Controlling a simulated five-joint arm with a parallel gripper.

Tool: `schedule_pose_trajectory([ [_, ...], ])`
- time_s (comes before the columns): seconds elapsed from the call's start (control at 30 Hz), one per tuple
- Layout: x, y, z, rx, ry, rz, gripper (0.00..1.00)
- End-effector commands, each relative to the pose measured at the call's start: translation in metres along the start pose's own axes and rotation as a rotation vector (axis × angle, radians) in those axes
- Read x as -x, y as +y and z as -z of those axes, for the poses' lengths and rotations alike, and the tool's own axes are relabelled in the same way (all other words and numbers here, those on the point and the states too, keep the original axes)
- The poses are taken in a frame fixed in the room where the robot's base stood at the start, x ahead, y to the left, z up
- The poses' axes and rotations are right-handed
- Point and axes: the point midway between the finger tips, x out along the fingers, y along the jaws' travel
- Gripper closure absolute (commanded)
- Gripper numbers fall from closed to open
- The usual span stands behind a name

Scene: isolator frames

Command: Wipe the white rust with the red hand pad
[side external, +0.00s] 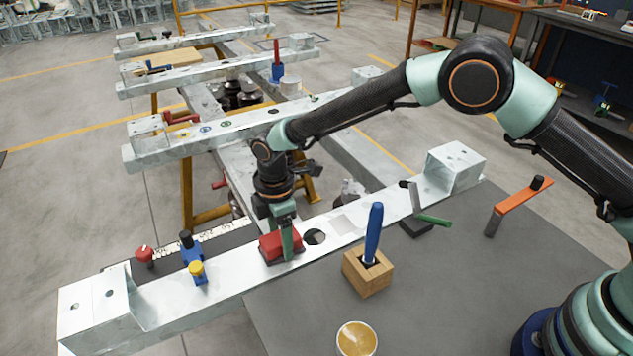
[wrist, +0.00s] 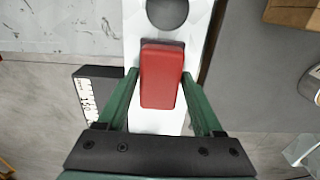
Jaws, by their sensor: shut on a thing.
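The red hand pad (side external: 270,245) sits on the top face of the near galvanized beam (side external: 222,282), just left of a round dark hole (side external: 314,237). My gripper (side external: 286,247) points down and is shut on the pad. In the wrist view the green fingers of my gripper (wrist: 160,80) stand on either side of the red pad (wrist: 162,92). A pale square patch (side external: 343,223), possibly the white rust, lies on the beam just right of the hole. Whatever is under the pad is hidden.
A wooden block (side external: 368,280) with a blue-handled tool stands in front of the beam. A blue clamp with a yellow knob (side external: 194,262) and a red knob (side external: 145,254) are to the left. A green-handled tool (side external: 432,220) and orange-handled tool (side external: 520,200) are right. A cup (side external: 356,339) is in front.

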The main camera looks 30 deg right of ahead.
Motion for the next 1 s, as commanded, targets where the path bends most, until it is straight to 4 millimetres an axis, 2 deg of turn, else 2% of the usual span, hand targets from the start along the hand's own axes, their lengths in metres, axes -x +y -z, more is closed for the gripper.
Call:
schedule_pose_trajectory([
  [0.17, 0.0, -0.005, 0.0, 0.0, 0.0, 0.0, 0.77],
  [0.6, -0.003, -0.036, 0.0, 0.001, -0.001, 0.001, 0.77],
  [1.0, -0.003, -0.039, -0.001, 0.0, -0.004, 0.006, 0.77],
])
